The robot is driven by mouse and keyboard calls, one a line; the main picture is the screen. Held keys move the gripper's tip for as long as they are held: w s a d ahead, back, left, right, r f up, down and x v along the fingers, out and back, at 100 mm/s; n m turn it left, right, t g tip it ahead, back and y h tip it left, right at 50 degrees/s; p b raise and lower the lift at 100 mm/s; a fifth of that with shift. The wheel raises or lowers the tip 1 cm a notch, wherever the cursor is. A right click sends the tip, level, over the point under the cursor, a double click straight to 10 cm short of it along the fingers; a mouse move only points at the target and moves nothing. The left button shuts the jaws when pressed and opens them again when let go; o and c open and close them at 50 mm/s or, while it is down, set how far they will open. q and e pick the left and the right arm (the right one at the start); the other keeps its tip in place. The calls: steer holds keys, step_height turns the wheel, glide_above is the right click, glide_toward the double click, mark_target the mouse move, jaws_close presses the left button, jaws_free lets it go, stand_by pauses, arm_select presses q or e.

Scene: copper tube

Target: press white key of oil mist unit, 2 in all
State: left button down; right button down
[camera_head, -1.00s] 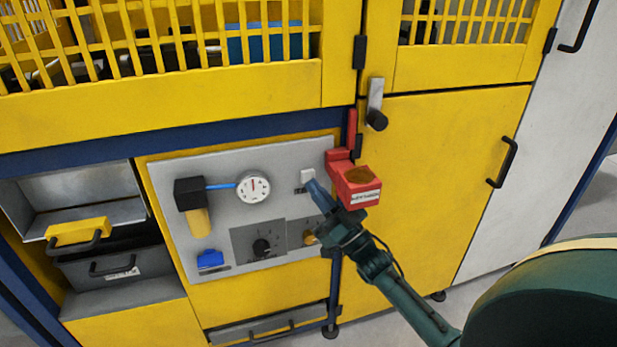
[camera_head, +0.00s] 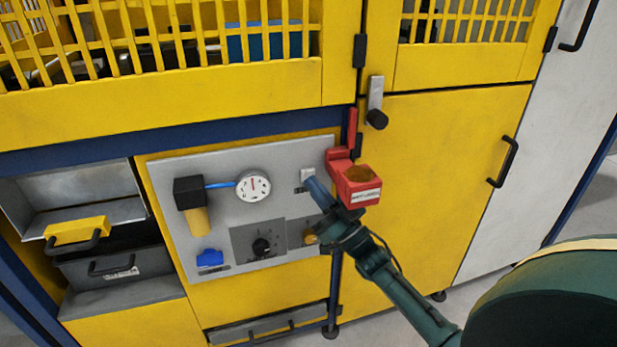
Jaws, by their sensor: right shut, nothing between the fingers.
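The oil mist unit's grey panel (camera_head: 218,171) is on the yellow machine front, left of centre. Its small white key (camera_head: 307,173) sits at the panel's upper right, right of the round gauge (camera_head: 253,186). My right gripper (camera_head: 308,181) is shut and empty, its fingertips just below the white key. The fingertips cover the key's lower edge; I cannot tell whether they touch it. My left gripper is not in view.
A red box (camera_head: 358,186) juts out close to the right of my right gripper. An open drawer (camera_head: 110,266) is at the left.

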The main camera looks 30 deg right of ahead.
steer(key=shift+w+d, duration=0.1)
steer(key=shift+w, duration=0.25)
stand_by(0.6)
stand_by(0.3)
steer(key=shift+s+p, duration=0.35)
steer(key=shift+s, duration=0.4)
steer(key=shift+s+a, duration=0.1)
steer(key=shift+a, duration=0.1)
steer(key=s+p, duration=0.1)
steer(key=s, duration=0.1)
steer(key=s+a+p, duration=0.1)
steer(key=s+p, duration=0.1)
steer(key=shift+s, duration=0.35)
stand_by(2.0)
steer(key=shift+a, duration=0.15)
